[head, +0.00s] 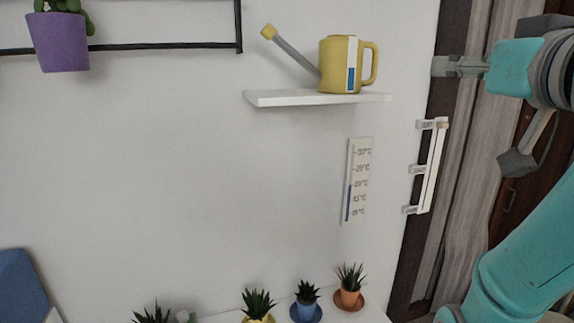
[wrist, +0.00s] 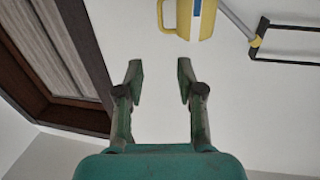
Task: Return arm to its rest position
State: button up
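My teal arm is raised on the right side of the head view. My gripper (head: 455,67) points left there, to the right of the yellow watering can (head: 345,68) and apart from it. In the wrist view my gripper (wrist: 160,75) is open, its two fingers spread with nothing between them. The watering can (wrist: 188,18) shows beyond the fingertips, cut off by the top edge. In the head view the can stands upright on a small white wall shelf (head: 275,99), its spout to the left.
A white slider-like rail (head: 431,168) is on the wall below my gripper, beside a thermometer panel (head: 357,182). Small potted plants, such as an orange pot (head: 348,298), stand low. A purple pot (head: 59,43) is at upper left. The wall's middle is clear.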

jog(key=w+f+m, duration=0.1)
jog(key=w+f, duration=0.2)
jog(key=f, duration=0.9)
jog(key=w+f+m, duration=0.1)
jog(key=w+f, duration=0.3)
jog(key=f, duration=0.8)
jog(key=s+a+f+m+g+h, duration=0.1)
jog(key=s+f, duration=0.2)
jog(key=f, duration=0.8)
jog(key=s+f, duration=0.4)
jog(key=f, duration=0.7)
jog(key=s+a+f+g+h, duration=0.1)
jog(key=s+a+f, duration=0.1)
jog(key=s+f, duration=1.45)
jog(key=s+n+g, duration=0.1)
jog(key=s, duration=2.3)
jog(key=shift+a+r+n, duration=0.2)
jog(key=shift+a+n, duration=0.2)
jog(key=shift+a, duration=0.05)
